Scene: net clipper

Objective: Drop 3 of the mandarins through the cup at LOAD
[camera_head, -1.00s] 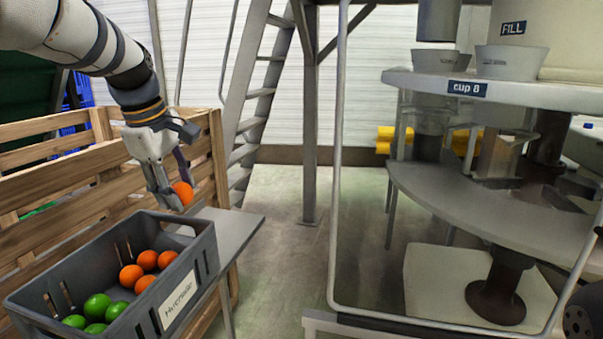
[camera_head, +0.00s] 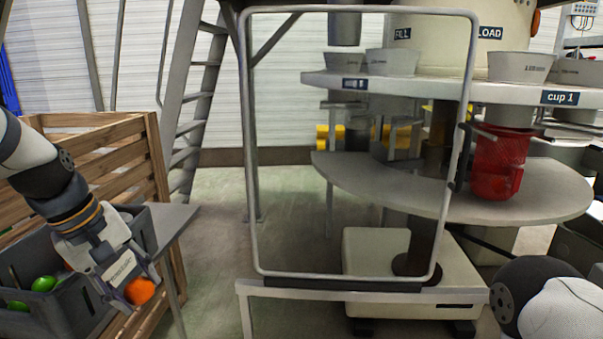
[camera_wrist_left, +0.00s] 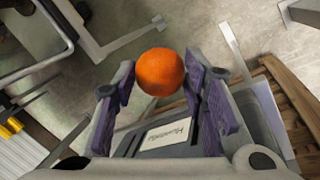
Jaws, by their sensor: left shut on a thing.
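My left gripper (camera_head: 132,288) is shut on an orange mandarin (camera_head: 140,291), in front of the grey crate (camera_head: 62,307). A pale cup (camera_head: 520,67) stands on the round upper plate by the LOAD label (camera_head: 490,33), above a "cup 1" label (camera_head: 560,98). A red net (camera_head: 499,163) hangs beneath. My right gripper is out of view.
A grey metal frame (camera_head: 247,150) stands between my left gripper and the machine. Other cups (camera_head: 392,62) stand near the FILL label. A wooden bin (camera_head: 95,132) stands behind the crate. Part of my right arm shows at the bottom right. Open floor lies between crate and machine.

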